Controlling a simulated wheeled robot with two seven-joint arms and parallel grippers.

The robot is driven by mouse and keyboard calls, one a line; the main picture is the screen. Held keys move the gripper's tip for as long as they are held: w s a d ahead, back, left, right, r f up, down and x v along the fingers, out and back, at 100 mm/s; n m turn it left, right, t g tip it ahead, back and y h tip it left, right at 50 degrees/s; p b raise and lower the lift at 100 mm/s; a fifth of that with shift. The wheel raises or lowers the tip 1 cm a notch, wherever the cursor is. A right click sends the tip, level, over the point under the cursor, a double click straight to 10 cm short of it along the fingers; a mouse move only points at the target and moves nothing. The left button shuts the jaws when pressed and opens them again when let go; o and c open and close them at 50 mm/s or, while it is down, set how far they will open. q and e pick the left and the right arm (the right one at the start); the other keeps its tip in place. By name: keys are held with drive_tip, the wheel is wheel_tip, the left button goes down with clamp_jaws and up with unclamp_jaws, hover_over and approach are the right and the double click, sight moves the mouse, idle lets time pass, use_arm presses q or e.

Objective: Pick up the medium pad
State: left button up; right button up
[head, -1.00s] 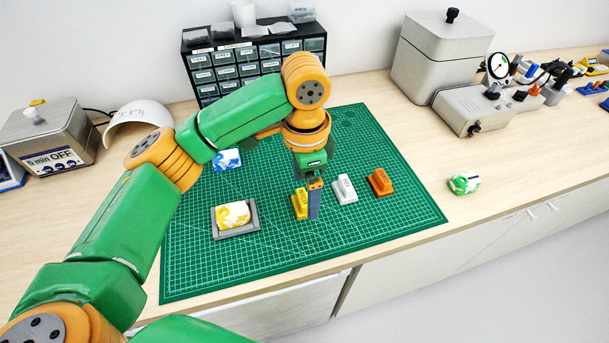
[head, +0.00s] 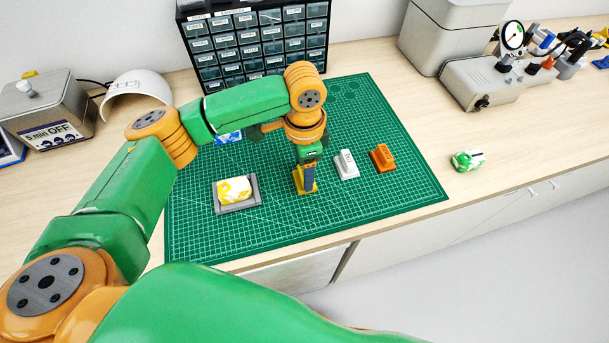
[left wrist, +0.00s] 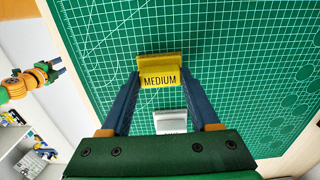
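The medium pad (left wrist: 160,78) is a yellow block with a raised grip, labelled MEDIUM in the left wrist view. It stands on the green cutting mat; in the head view the yellow pad (head: 299,184) is partly hidden by my left gripper. My left gripper (head: 309,190) points down at it. In the left wrist view the left fingers (left wrist: 161,76) are spread, one at each end of the pad's grip, with little or no gap; firm contact cannot be told. My right gripper (left wrist: 55,68) shows small at the left of that view, its fingers apart and empty.
A white pad (head: 346,165) and an orange pad (head: 383,158) stand right of the yellow one. A grey tray (head: 219,208) holds a yellow-white piece (head: 234,190) to the left. A green-white piece (head: 467,160) lies off the mat. The mat's front (head: 330,220) is clear.

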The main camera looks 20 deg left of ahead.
use_arm(q)
drive_tip(key=c, duration=0.7)
drive_tip(key=shift+c, duration=0.4)
drive_tip(key=shift+w+r, duration=0.1)
drive_tip(key=shift+r, duration=0.2)
drive_tip(key=r, duration=0.1)
drive_tip(key=r+b, duration=0.1)
drive_tip(key=shift+d+r, duration=0.2)
drive_tip(key=shift+r, duration=0.2)
drive_tip(key=s+d+r, duration=0.4)
drive_tip(key=s, duration=0.1)
drive_tip(key=s+d+r, duration=0.5)
drive_tip(key=shift+s+d+r+b, duration=0.1)
drive_tip(key=shift+d+r+b, duration=0.1)
drive_tip(key=shift+r+b, duration=0.15)
